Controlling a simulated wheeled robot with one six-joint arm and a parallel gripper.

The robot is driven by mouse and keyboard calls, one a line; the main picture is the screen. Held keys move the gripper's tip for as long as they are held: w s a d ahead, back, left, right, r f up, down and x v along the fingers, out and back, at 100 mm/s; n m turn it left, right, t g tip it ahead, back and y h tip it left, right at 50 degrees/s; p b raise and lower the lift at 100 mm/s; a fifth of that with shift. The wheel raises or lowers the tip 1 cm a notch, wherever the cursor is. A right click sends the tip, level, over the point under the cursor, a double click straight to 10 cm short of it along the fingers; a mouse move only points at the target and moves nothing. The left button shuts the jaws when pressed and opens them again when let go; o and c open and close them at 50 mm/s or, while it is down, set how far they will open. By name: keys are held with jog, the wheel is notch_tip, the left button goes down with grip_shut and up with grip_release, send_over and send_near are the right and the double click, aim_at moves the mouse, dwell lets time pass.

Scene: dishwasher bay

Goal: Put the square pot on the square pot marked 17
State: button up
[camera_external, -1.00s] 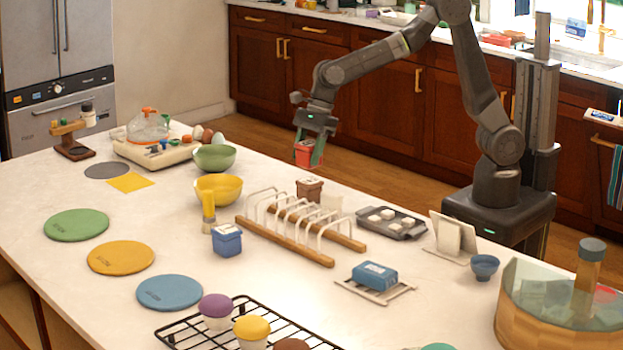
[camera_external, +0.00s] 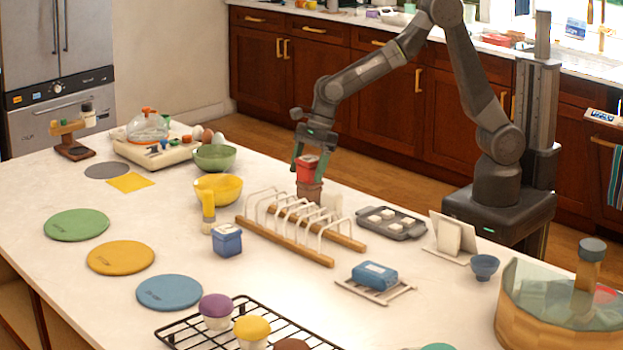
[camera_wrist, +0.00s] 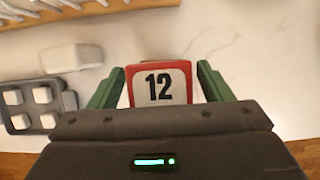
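A red square pot (camera_external: 307,172) with a white top is between the fingers of my gripper (camera_external: 309,165). In the wrist view the red pot (camera_wrist: 160,70) shows a white face marked 12, with a green finger on each side. A brown square pot (camera_external: 309,191) stands on the counter directly below the red pot. The two look lined up and very close; I cannot tell if they touch. No number can be read on the brown pot, and it is hidden in the wrist view. A blue square pot (camera_external: 227,241) stands nearer the camera.
A wooden rack with white hoops (camera_external: 285,241) stands just in front of the brown pot. A white cup-like item (camera_external: 331,201) is close to its right. A dark tray with white cubes (camera_external: 392,229) lies further right. A yellow bowl (camera_external: 219,188) is at left.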

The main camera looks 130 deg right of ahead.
jog(key=shift+r, duration=0.2)
jog(key=v, duration=1.2)
jog(key=shift+b, duration=0.45)
